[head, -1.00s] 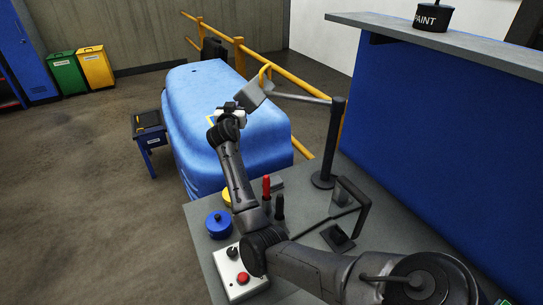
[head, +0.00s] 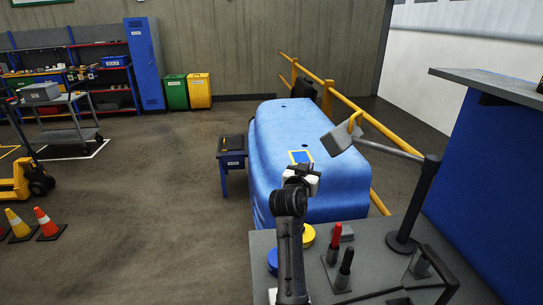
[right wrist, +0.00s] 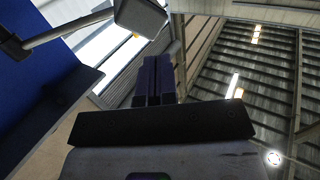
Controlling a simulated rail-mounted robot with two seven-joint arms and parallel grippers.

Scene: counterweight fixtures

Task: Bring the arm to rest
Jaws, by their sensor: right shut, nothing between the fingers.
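The counterweight arm is a grey beam (head: 390,150) on a dark upright post (head: 415,195). Its far end carries a tilted grey block (head: 342,138) with a yellow handle (head: 354,121), held up above the blue cover. In the right wrist view the block (right wrist: 140,14) is at the top and the beam (right wrist: 70,32) runs to the left. My right gripper (head: 302,172) is left of and below the block in the head view, apparently apart from it. Its fingers (right wrist: 153,80) are together and empty. My left gripper is not in view.
A large blue rounded cover (head: 265,150) with a yellow-framed patch (head: 300,157) lies behind my gripper.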

